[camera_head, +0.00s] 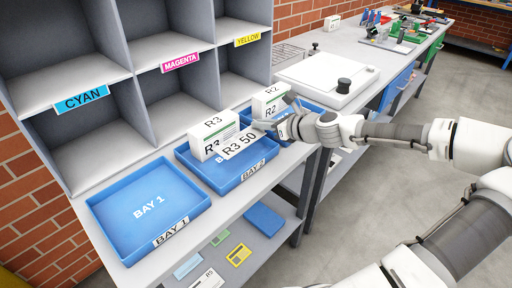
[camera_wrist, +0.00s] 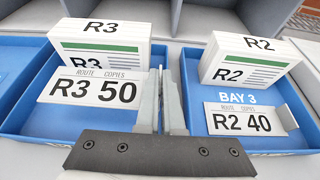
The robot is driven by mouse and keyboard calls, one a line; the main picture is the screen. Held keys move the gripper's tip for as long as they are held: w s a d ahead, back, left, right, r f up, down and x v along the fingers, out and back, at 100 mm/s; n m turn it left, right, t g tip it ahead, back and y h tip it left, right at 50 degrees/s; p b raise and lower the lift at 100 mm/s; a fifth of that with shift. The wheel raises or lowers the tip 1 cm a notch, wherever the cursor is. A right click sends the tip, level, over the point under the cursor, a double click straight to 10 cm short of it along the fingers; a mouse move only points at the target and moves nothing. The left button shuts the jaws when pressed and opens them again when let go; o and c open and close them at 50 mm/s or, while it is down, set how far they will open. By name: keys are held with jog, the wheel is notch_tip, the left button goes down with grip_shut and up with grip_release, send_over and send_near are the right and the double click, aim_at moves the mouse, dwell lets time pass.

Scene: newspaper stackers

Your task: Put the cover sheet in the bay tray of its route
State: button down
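The cover sheet (camera_wrist: 95,91), a white card reading R3 50, is in my gripper (camera_wrist: 161,100), whose fingers are closed on the upright tab at its right end. In the head view the sheet (camera_head: 238,146) is tilted in front of the R3 stack (camera_head: 213,137), over the blue BAY 2 tray (camera_head: 196,168). It covers part of the tray's floor lettering. My gripper (camera_head: 283,122) shows to its right. The wrist view shows the R3 stack (camera_wrist: 104,45) behind the sheet. I cannot tell whether the sheet touches the tray floor.
The BAY 3 tray (camera_wrist: 200,122) at right holds an R2 stack (camera_wrist: 247,61) and an R2 40 card (camera_wrist: 240,119). The BAY 1 tray (camera_head: 150,200) at left is empty. Grey cubbies labelled cyan (camera_head: 82,98), magenta and yellow stand behind.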

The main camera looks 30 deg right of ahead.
aim_at(258, 151)
jog(key=shift+s+a+f, duration=0.8)
jog(key=shift+a+f, duration=0.05)
jog(key=shift+a, duration=0.1)
jog(key=shift+f+b, duration=1)
jog(key=shift+f, duration=0.9)
jog(key=shift+f, duration=0.1)
jog(key=c, duration=1.1)
grip_release()
jog(key=shift+o, duration=0.2)
jog(key=shift+s+d+r, duration=0.1)
jog(key=shift+s+r, duration=0.05)
jog(key=shift+r, duration=0.1)
jog(key=p+v, duration=0.3)
jog(key=v, duration=0.8)
jog(key=shift+s+p, duration=0.25)
jog(key=shift+p, duration=0.1)
jog(key=shift+d+r, duration=0.1)
